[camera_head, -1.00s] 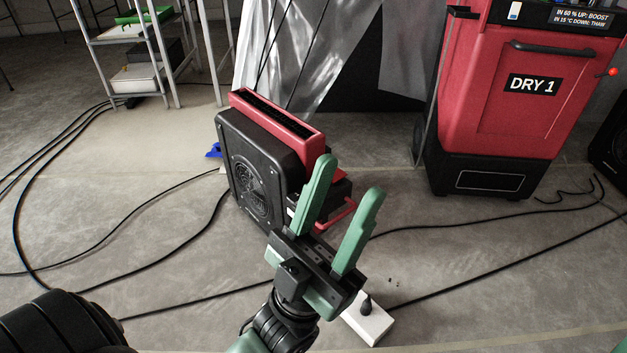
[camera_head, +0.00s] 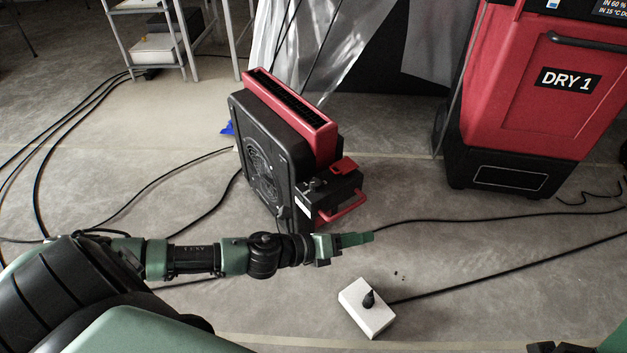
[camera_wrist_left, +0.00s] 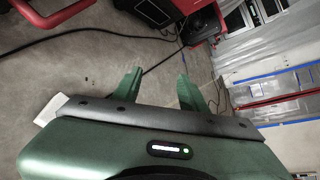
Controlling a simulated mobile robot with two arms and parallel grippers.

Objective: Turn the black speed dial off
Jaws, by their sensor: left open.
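The red and black air mover (camera_head: 290,120) stands on the floor in the middle of the head view. A small black knob (camera_head: 316,185), which looks like the speed dial, sits on its control box beside a red part (camera_head: 343,166); its setting is too small to read. My left gripper (camera_head: 345,241) is just below and in front of the control box, pointing right, apart from the dial. In the left wrist view, the left gripper (camera_wrist_left: 158,88) is open with nothing between its fingers. A red handle (camera_wrist_left: 52,18) shows at upper left there; the dial does not show.
The red dryer marked DRY 1 (camera_head: 540,95) stands at right. A white box with a black plug (camera_head: 366,310) lies below my gripper. Black cables cross the floor. A metal shelf (camera_head: 165,40) stands at back left. Part of my right arm shows at the bottom right edge.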

